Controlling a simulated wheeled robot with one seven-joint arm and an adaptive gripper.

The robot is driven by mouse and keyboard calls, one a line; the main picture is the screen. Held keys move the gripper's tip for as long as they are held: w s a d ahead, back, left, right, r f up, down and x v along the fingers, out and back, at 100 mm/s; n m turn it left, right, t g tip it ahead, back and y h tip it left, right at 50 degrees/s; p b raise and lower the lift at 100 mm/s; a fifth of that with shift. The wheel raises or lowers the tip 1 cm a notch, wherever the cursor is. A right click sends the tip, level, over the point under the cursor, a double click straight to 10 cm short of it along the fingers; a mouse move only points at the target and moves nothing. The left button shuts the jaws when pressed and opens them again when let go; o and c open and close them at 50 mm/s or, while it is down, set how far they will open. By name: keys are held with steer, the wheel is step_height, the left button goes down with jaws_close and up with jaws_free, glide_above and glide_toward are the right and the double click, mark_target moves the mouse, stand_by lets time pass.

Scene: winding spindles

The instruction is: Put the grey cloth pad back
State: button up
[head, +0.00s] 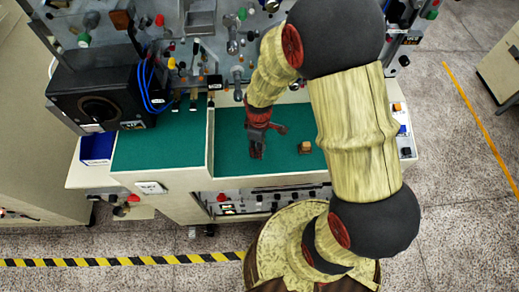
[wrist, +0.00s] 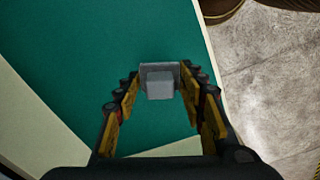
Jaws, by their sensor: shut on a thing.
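The grey cloth pad (wrist: 159,84) shows in the wrist view as a small pale grey block with a darker grey plate behind it. It sits between the fingertips of my gripper (wrist: 158,88), which is shut on it. In the head view my gripper (head: 257,151) points down over the right part of the green work surface (head: 232,160). The pad cannot be made out there. Whether the pad touches the surface is unclear.
A small tan and orange block (head: 305,148) lies right of my gripper. A low divider (head: 210,142) splits the green surface. A black box with a dial (head: 100,100) and a blue bin (head: 97,148) stand left. A panel with knobs rises behind.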

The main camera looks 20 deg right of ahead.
steer(key=shift+w+d+f, duration=0.15)
steer(key=shift+f, duration=1.65)
steer(key=shift+f, duration=0.15)
steer(key=o, duration=1)
